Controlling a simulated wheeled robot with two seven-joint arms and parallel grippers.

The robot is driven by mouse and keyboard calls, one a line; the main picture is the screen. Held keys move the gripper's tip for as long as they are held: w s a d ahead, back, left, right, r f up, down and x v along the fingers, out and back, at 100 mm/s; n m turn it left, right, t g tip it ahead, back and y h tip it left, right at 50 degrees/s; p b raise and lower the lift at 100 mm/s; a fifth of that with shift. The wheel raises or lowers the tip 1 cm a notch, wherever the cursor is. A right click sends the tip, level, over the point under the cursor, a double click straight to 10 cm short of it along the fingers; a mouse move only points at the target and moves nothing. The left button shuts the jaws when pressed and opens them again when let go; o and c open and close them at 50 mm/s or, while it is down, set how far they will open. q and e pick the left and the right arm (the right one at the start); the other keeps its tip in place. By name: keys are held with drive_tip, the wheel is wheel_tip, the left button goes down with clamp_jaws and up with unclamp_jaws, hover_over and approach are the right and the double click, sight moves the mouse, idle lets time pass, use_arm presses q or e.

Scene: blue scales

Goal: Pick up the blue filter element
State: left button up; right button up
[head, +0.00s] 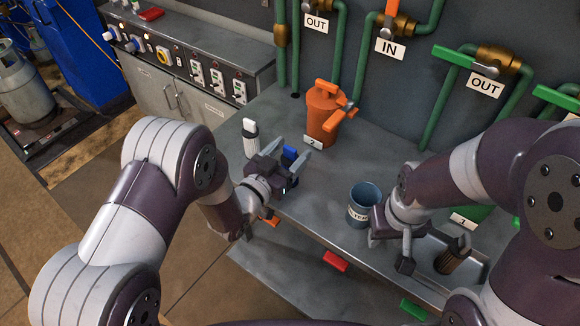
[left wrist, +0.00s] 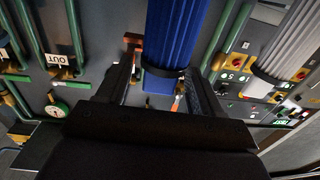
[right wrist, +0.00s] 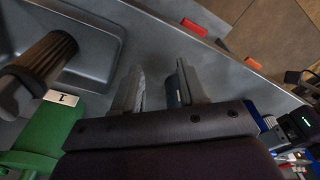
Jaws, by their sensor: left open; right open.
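The blue filter element (head: 290,153) shows in the head view as a small blue piece at my left gripper, mostly hidden by it.
A white filter (head: 250,140) stands left of my left gripper. Behind are an orange housing (head: 322,115) marked 2 and pipes. The blue-grey cup (head: 364,205) stands mid-counter. A brown filter (head: 453,257) sits in the sink, near a green housing (right wrist: 50,130) marked 1.

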use_arm(q)
drive_tip(key=shift+w+d, duration=0.2)
drive_tip(key=shift+w, duration=0.1)
drive_tip(key=shift+s, duration=0.1)
clamp_jaws()
